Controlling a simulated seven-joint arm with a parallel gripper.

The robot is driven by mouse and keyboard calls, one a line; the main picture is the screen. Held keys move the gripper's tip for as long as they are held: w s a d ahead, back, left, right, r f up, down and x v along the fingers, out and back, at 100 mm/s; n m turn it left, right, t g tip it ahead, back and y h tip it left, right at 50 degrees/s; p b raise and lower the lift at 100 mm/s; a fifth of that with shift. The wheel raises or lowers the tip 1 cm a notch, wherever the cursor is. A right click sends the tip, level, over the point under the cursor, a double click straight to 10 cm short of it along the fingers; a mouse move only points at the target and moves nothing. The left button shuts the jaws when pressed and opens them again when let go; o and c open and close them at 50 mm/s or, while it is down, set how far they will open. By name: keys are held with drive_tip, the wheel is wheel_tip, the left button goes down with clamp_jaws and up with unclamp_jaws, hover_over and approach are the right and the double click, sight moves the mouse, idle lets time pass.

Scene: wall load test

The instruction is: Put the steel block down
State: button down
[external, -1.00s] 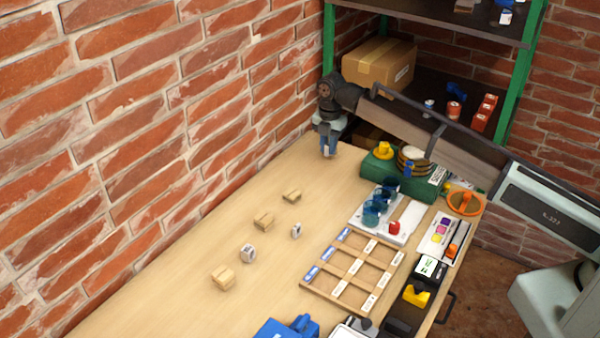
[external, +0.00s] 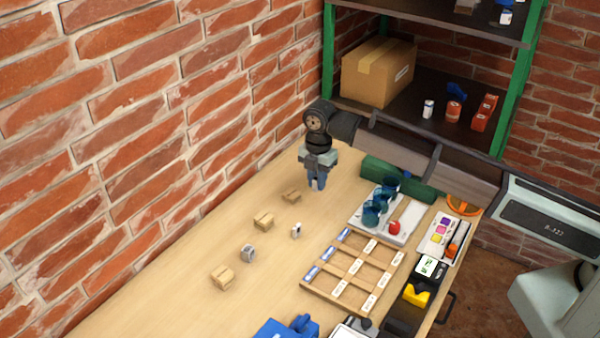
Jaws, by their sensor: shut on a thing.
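My gripper (external: 317,184) points down over the far part of the wooden table, close to the brick wall and just beyond the farthest wooden block (external: 291,196). Its fingers are shut on a small grey-blue piece, which I take for the steel block. The fingers largely hide it, so its shape is unclear. I cannot tell whether it touches the table. Two small pale grey pieces with dark markings, one nearer (external: 248,253) and one farther (external: 296,230), stand on the table.
More wooden blocks (external: 263,221) (external: 222,277) lie along the table (external: 180,300). To the right are a compartment tray (external: 312,293), a white tray (external: 403,235) with blue cups and a green case (external: 385,172). A shelf with a cardboard box (external: 376,72) stands behind. Bare table lies left of the blocks.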

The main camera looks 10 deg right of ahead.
sight(316, 215)
drive_tip(key=shift+f, duration=5)
drive_tip(key=shift+f, duration=0.15)
drive_tip(key=c, duration=1)
unclamp_jaws()
wheel_tip(316, 215, up, 12)
drive_tip(key=shift+r, duration=0.15)
